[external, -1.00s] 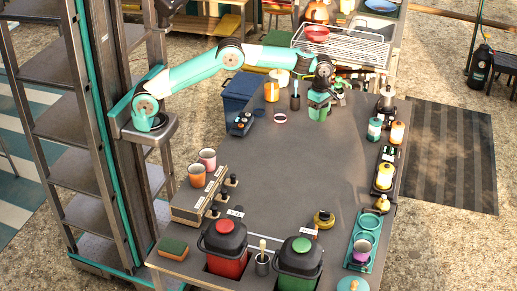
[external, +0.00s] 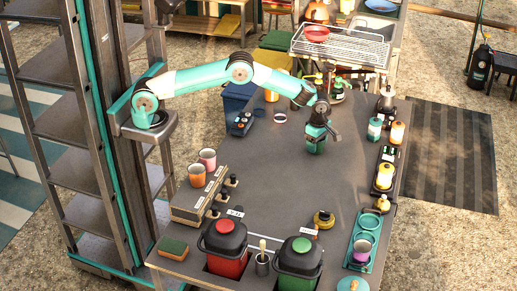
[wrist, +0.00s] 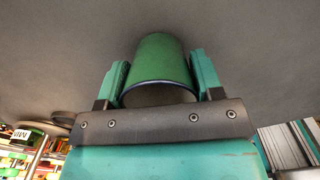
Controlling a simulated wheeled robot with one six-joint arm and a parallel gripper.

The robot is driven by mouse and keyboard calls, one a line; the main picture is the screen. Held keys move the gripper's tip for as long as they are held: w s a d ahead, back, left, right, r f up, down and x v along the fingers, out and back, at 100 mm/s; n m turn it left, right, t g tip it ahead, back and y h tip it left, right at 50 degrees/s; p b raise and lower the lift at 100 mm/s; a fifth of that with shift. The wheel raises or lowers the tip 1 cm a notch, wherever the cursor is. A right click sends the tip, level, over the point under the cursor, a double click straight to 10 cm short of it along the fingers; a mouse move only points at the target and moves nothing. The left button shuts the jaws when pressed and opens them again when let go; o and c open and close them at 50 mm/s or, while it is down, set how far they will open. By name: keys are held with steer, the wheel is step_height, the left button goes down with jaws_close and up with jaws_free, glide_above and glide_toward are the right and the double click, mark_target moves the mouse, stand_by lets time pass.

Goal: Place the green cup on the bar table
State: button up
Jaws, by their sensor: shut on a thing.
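The green cup (external: 315,148) is in my gripper (external: 317,136), over the middle-back part of the grey bar table (external: 270,175). In the wrist view the cup (wrist: 160,58) sits between the two teal fingers of my gripper (wrist: 160,76), one on each side, with its rim facing the camera. The gripper is shut on it. Whether the cup's base touches the table top cannot be told. The grey surface fills the wrist view behind the cup.
Two orange-pink cups (external: 207,158) stand at the left edge. A teal-white jar (external: 375,129) and a yellow canister (external: 385,176) line the right edge. Red (external: 225,247) and green (external: 300,257) bins are at the front. The table's middle is clear.

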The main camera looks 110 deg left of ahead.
steer(key=shift+f, duration=0.1)
steer(key=o, duration=0.9)
steer(key=shift+o, duration=0.2)
step_height(320, 180, up, 12)
steer(key=b, duration=0.2)
steer(key=s+d+r+m, duration=0.2)
steer(key=s+r+m, duration=0.4)
steer(key=s+r, duration=0.1)
steer(key=s+d+r+m+y, duration=0.1)
steer(key=s+m+y, duration=0.1)
steer(key=s+m, duration=0.7)
steer(key=s+d+r+m+y, duration=0.1)
steer(key=s+m, duration=0.8)
steer(key=s, duration=1.6)
steer(key=shift+d+r+y, duration=0.3)
steer(key=shift+d+y, duration=0.3)
steer(key=shift+d, duration=0.1)
